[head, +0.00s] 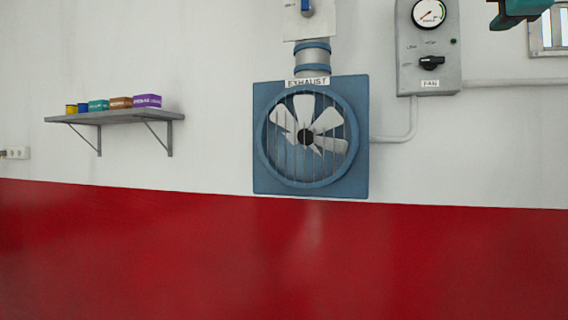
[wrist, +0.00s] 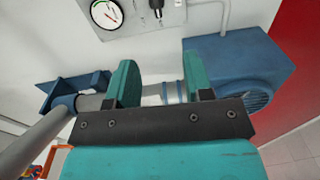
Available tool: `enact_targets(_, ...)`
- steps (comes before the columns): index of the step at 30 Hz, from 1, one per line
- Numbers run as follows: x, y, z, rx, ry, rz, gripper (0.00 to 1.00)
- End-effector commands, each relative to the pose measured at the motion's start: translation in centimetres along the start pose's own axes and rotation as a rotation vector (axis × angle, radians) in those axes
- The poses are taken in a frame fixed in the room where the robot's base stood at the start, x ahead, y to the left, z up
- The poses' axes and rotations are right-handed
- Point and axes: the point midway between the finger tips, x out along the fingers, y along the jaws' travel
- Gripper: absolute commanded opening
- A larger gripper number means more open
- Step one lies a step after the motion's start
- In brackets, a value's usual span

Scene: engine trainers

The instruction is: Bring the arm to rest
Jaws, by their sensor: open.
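My gripper (wrist: 160,68) is open, with its two teal fingers apart and nothing held between them in the wrist view. Behind the fingers are the wall, a grey pipe and a blue fan housing. In the head view only a teal and dark part of my arm shows, cut off at the top right edge, beside the grey fan control panel (head: 408,72). The rest of my arm is out of that view.
A blue exhaust fan (head: 258,180) hangs on the white and red wall; its housing (wrist: 235,52) is right of the fingers in the wrist view. A grey pipe (wrist: 40,138) runs close by at left. A shelf (head: 120,117) holds several small boxes and cans.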

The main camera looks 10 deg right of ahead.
Motion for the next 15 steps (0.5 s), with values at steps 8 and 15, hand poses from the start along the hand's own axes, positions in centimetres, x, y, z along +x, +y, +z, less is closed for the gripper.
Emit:
enact_targets(8,1.4,-4.2,-3.5,0.089,0.089,-0.109,0.47)
enact_targets(15,2.2,-10.5,-8.0,0.216,0.187,-0.281,0.47)
